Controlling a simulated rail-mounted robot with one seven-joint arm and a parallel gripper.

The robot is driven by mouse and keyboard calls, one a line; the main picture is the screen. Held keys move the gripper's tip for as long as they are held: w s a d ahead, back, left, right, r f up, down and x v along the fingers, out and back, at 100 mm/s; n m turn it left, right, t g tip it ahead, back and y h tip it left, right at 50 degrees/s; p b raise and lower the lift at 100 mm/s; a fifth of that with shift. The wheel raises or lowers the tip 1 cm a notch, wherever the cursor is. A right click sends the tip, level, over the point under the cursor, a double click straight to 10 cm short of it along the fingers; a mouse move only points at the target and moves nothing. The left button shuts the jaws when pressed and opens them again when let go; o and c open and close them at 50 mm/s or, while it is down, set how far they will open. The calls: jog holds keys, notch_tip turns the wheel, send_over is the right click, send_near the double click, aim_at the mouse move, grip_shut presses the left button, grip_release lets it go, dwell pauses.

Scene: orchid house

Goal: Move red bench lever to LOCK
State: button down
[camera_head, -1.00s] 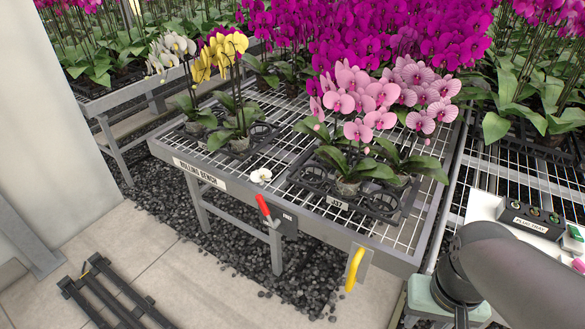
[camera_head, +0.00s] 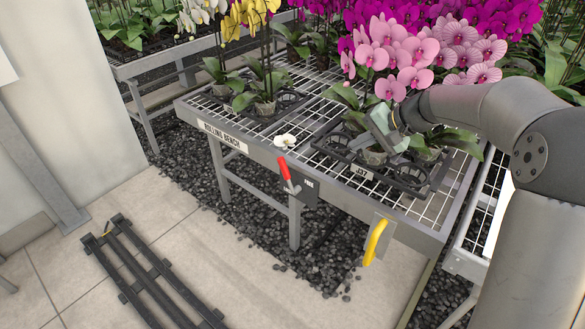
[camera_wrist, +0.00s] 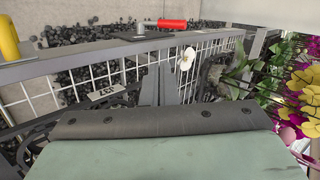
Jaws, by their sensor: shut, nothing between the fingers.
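The red bench lever (camera_head: 285,170) is on the front rail of the rolling bench (camera_head: 225,138). Its red grip points up and slightly left from a metal pivot. A dark plate (camera_head: 310,187) beside it bears a small label, too small to read surely now. The lever also shows near the top of the wrist view (camera_wrist: 172,23), beyond the bench rail. My gripper (camera_head: 377,128) is over the bench, behind and to the right of the lever and apart from it. Its narrow fingers (camera_wrist: 160,85) are shut and empty in the wrist view.
Pink orchids (camera_head: 390,55) stand close around my gripper, in a black tray (camera_head: 400,180). A white bloom (camera_head: 285,140) lies by the rail behind the lever. A yellow handle (camera_head: 375,243) hangs at the bench's right front. The floor before the bench is mostly clear.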

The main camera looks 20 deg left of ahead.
jog(key=shift+w+a, duration=0.25)
jog(key=shift+w, duration=0.15)
send_near(287, 168)
notch_tip(287, 168, down, 4)
jog(key=a, duration=0.1)
jog(key=a+p, duration=0.1)
jog(key=a, duration=0.1)
jog(key=shift+w, duration=0.25)
jog(key=shift+w+a+f, duration=0.15)
jog(key=shift+a+f, duration=0.15)
jog(key=shift+a, duration=0.35)
jog(key=shift+r, duration=0.1)
